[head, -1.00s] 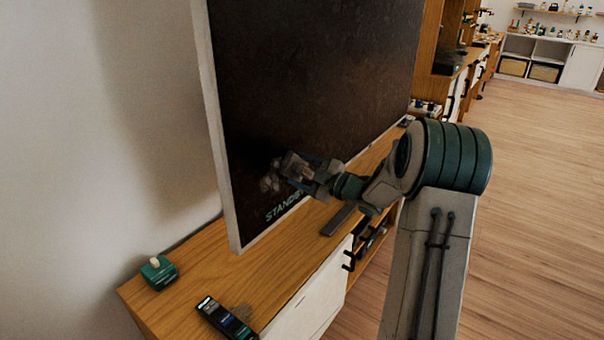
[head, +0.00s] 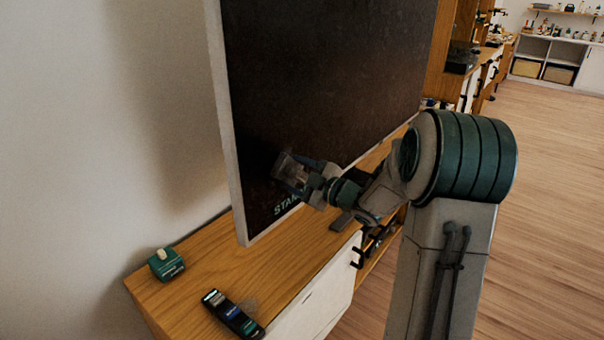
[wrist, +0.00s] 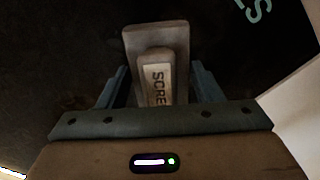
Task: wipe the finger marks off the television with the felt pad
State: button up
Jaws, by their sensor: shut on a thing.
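The television (head: 325,80) stands on the wooden cabinet, its dark screen lit with partly covered standby lettering near the lower left. My gripper (head: 296,177) is at the lower left of the screen. In the wrist view my gripper (wrist: 159,78) is shut on the grey felt pad (wrist: 156,36), whose raised grip has a label reading "SCRE". The pad is up against or very near the screen; I cannot tell if it touches. I make out no finger marks now; the pad and gripper cover part of that area.
A green box-like item (head: 166,265) and a dark remote-like item (head: 233,314) lie on the cabinet top (head: 210,280) at the left. A dark bar (head: 341,221) lies below the screen. Open wooden floor (head: 545,200) is at the right.

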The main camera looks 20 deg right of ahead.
aim_at(300, 153)
jog(key=shift+s+a+b, duration=0.45)
jog(key=shift+s+a, duration=0.3)
jog(key=shift+a, duration=0.35)
jog(key=shift+s+a+b, duration=0.4)
jog(key=shift+s+a, duration=0.35)
jog(key=shift+a, duration=0.4)
jog(key=shift+s+r+p, duration=0.1)
jog(key=shift+r+p, duration=0.55)
jog(key=shift+r, duration=0.3)
jog(key=shift+w+d+p, duration=0.3)
jog(key=shift+w+d, duration=0.9)
jog(key=shift+d, duration=0.4)
jog(key=shift+w+d+p, duration=0.35)
jog(key=shift+w+d, duration=0.9)
jog(key=shift+d, duration=0.4)
jog(key=shift+w+d+p, duration=0.3)
jog(key=shift+w+d, duration=0.9)
jog(key=shift+d, duration=0.4)
jog(key=v, duration=0.6)
jog(key=shift+s+d+f, duration=0.1)
jog(key=shift+v, duration=1.4)
